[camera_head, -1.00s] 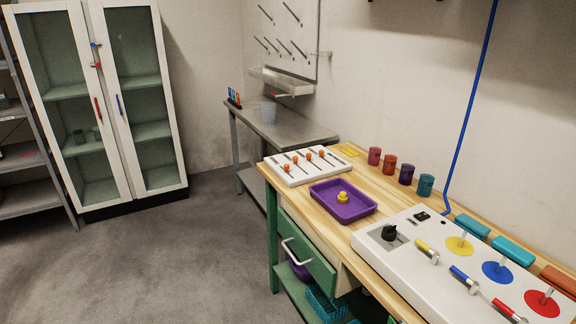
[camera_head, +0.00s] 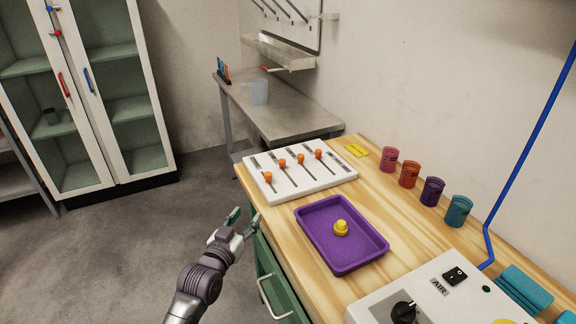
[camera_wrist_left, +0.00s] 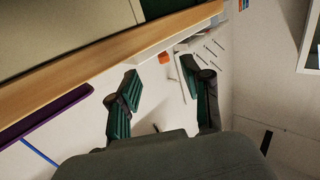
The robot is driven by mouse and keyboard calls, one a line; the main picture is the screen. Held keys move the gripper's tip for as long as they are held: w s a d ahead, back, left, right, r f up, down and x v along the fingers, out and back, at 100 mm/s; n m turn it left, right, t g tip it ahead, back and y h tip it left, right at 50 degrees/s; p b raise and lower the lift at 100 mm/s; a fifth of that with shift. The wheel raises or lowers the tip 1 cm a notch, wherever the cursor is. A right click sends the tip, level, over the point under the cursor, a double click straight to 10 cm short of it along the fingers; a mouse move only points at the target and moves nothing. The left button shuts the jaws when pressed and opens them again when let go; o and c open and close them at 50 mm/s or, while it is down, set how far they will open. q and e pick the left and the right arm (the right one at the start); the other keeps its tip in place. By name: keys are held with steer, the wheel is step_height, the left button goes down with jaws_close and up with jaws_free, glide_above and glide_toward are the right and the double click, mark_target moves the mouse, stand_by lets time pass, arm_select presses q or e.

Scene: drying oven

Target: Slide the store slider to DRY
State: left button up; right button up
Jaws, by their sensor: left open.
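The white slider panel (camera_head: 298,168) lies at the far left end of the wooden bench, with several orange slider knobs (camera_head: 282,163) in dark slots. The labels are too small to read, so I cannot tell which one is the store slider. My left gripper (camera_head: 243,224) is open and empty, beside the bench's left edge, apart from the panel and nearer to me than it. My right gripper is not in view.
A purple tray (camera_head: 318,240) with a yellow object (camera_head: 341,228) sits near the panel. Several coloured cups (camera_head: 432,191) line the wall side. A control box (camera_head: 425,292) stands at the front right. Below the bench edge is a green drawer (camera_head: 282,289). A metal table (camera_head: 278,108) stands behind.

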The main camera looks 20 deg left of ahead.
arm_select(q)
step_height(320, 180, up, 2)
glide_toward(267, 178)
steer(key=w, duration=0.3)
steer(key=shift+t, duration=0.3)
steer(key=w, duration=0.7)
steer(key=shift+a+f, duration=0.2)
steer(key=shift+a, duration=0.15)
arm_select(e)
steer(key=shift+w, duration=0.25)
arm_select(q)
steer(key=shift+c, duration=0.3)
jaws_close()
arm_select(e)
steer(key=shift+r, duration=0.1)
